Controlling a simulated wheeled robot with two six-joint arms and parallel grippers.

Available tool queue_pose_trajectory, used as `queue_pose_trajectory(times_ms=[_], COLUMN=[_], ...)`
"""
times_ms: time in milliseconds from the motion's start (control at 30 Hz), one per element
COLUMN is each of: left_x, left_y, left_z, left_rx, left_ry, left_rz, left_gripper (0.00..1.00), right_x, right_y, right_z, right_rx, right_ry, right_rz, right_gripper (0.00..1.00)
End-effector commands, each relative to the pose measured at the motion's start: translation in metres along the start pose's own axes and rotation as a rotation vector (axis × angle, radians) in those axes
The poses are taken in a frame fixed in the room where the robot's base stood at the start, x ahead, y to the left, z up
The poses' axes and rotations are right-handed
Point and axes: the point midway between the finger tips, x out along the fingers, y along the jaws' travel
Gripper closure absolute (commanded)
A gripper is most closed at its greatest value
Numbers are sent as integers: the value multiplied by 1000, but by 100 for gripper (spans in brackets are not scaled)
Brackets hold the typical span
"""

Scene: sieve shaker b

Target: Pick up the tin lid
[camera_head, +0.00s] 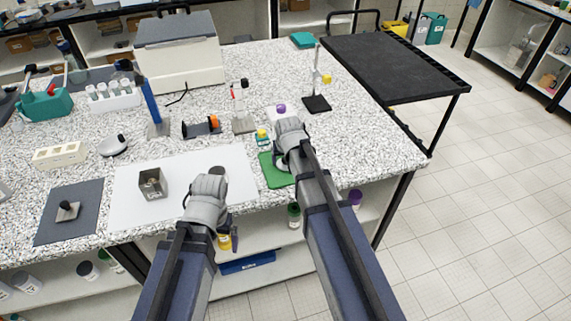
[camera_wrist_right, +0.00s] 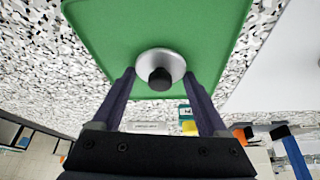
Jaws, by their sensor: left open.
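A round silver lid with a black knob (camera_wrist_right: 160,75) lies on the green mat (camera_wrist_right: 112,28) in the right wrist view. In the head view my right gripper (camera_head: 289,140) is over the green mat (camera_head: 270,178) and hides most of the lid. The right fingers (camera_wrist_right: 160,88) are spread, with the knob between their tips; I cannot tell whether they touch the lid. My left gripper (camera_head: 212,190) is open over the front of the white sheet (camera_head: 130,205). Its fingertips are mostly hidden by the hand.
A square metal tin (camera_head: 151,184) stands on the white sheet. A small metal piece with a knob (camera_head: 67,211) lies on a dark mat (camera_head: 48,229). Small bottles (camera_head: 262,137) and a stand (camera_head: 316,102) are behind the green mat. The counter to its right is clear.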

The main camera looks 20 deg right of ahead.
Motion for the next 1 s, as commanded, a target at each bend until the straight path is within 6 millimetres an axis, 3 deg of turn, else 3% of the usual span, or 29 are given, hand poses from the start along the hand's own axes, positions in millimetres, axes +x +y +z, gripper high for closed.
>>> queue_pose_trajectory(times_ms=[33, 400, 767, 1000], left_x=[0, 0, -4, -27], left_y=[0, 0, 0, -3], left_z=[0, 0, 0, 2], left_rx=[0, 0, 0, 0], left_ry=[0, 0, 0, 0], left_rz=[0, 0, 0, 0], left_gripper=[0, 0, 0, 0], right_x=[0, 0, -4, -25], right_y=[0, 0, 0, 0], right_z=[0, 0, -2, -11], right_rx=[0, 0, 0, 0], right_ry=[0, 0, 0, 0], right_rz=[0, 0, 0, 0], right_gripper=[36, 77, 77, 77])
